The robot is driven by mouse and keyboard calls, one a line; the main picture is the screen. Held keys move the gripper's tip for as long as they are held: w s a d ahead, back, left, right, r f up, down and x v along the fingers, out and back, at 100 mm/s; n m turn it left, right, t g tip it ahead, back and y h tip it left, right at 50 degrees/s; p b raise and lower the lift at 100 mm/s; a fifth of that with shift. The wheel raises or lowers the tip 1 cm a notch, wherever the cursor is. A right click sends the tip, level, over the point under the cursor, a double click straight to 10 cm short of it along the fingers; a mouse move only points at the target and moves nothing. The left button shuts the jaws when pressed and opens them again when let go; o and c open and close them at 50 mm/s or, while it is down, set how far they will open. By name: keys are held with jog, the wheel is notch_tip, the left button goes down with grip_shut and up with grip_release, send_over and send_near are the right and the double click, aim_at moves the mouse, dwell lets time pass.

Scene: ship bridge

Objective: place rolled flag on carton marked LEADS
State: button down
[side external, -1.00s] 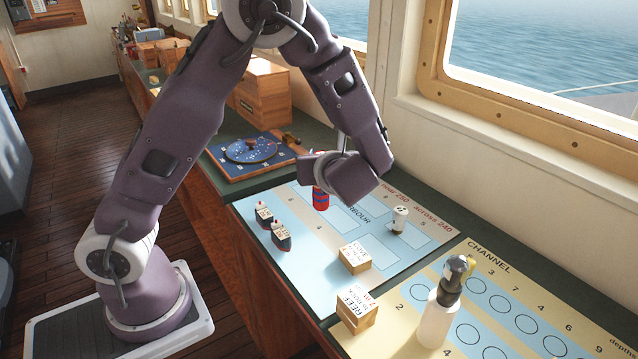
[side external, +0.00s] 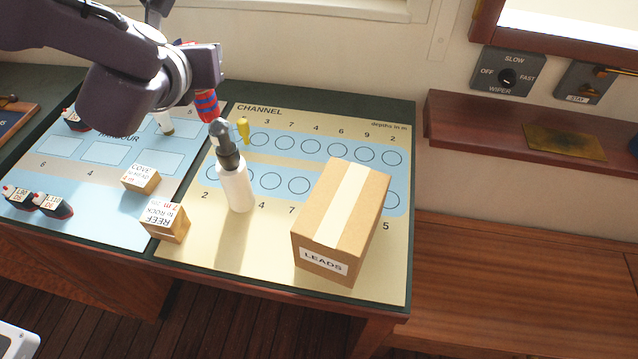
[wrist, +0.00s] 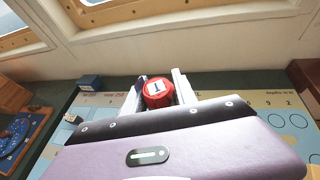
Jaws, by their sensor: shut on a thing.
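The rolled flag (side external: 206,104), banded red and blue, hangs roughly upright below my gripper (side external: 205,90) in the side view. My gripper is shut on it, above the boundary between the harbour and channel charts near the back. In the wrist view the flag's red end with a "1" label (wrist: 157,93) sits between the two pale fingers of my gripper (wrist: 158,90). The brown carton marked LEADS (side external: 341,222) stands closed on the channel chart at the right, its top flat and clear, well apart from the flag.
A white bottle with a dark top (side external: 235,182) stands between flag and carton. A small yellow piece (side external: 243,130) is behind it. The COVE block (side external: 141,180), REEF block (side external: 166,223) and several small ships (side external: 52,205) lie left. A wooden shelf (side external: 530,135) is at the right.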

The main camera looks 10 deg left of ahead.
jog(key=s+d+r+m+g+h, duration=0.1)
jog(key=s+d+r+m+h, duration=0.2)
jog(key=d, duration=0.5)
jog(key=s+d+r+m+h, duration=0.3)
jog(key=d+h, duration=0.1)
jog(key=d, duration=0.5)
jog(key=s+d+r+m+g+h, duration=0.1)
jog(key=s+d+r+m+h, duration=0.15)
jog(key=d, duration=0.55)
notch_tip(320, 180, down, 9)
jog(key=d+m+h, duration=0.1)
jog(key=shift+s+f, duration=0.15)
jog(key=shift+s, duration=0.1)
jog(key=shift+f, duration=0.15)
jog(key=c, duration=1)
grip_release()
